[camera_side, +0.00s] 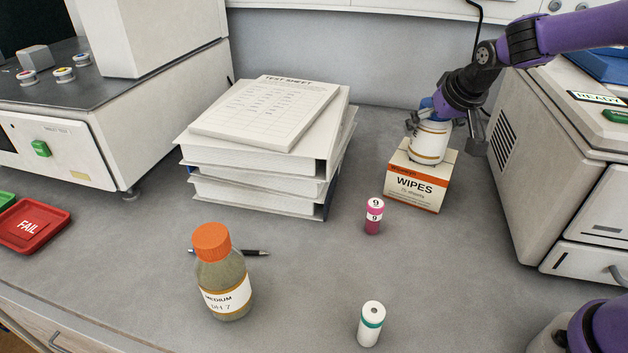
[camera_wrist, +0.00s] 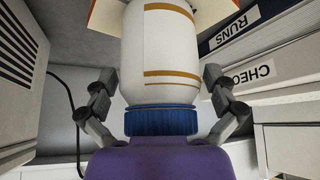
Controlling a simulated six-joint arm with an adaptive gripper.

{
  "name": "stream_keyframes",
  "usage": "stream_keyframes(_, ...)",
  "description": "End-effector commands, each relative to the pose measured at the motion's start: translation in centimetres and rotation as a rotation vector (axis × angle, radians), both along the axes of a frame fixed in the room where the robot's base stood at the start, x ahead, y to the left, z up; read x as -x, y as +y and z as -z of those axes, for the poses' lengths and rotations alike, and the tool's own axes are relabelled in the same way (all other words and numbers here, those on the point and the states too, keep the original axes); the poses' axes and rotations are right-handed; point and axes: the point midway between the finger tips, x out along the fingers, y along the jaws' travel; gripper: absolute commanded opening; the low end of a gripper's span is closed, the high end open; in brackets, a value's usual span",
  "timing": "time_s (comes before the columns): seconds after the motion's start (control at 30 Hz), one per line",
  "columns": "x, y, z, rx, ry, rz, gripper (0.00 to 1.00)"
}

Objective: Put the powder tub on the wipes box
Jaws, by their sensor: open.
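The powder tub (camera_side: 430,143) is white with gold bands and a blue lid. In the side view it stands upright on top of the wipes box (camera_side: 416,188), a white and orange carton, and appears to rest on it. My gripper (camera_side: 442,128) is above and around the tub, its fingers open on either side. In the wrist view the tub (camera_wrist: 165,50) fills the middle, its blue lid towards my palm. The fingers of my gripper (camera_wrist: 160,77) stand apart from its sides. Part of the lid is hidden by my gripper in the side view.
A stack of binders (camera_side: 260,165) with a test sheet stands left of the box. A white machine (camera_side: 565,160) is close on the right. A pink vial (camera_side: 374,217), a teal-banded vial (camera_side: 370,323) and a medium bottle (camera_side: 222,280) stand in front.

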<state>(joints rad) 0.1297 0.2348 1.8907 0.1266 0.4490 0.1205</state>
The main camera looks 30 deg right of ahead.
Motion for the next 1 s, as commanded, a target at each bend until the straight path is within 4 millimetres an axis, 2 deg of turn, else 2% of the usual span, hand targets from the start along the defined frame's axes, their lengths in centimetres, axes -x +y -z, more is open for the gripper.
stream_keyframes(0.17, 0.1, 0.0, -0.6, 0.001, -0.003, 0.000, 1.00)
stream_keyframes(0.27, 0.8, 0.3, -1.9, 0.001, -0.005, -0.001, 1.00)
stream_keyframes(0.6, 4.8, 1.7, -8.3, 0.000, -0.006, -0.002, 1.00)
stream_keyframes(0.8, 6.2, 2.3, -10.1, 0.000, -0.001, -0.006, 1.00)
stream_keyframes(0.87, 7.3, 2.7, -10.2, -0.002, 0.005, -0.027, 1.00)
stream_keyframes(1.0, 12.1, 4.9, -9.1, -0.008, 0.030, -0.139, 1.00)
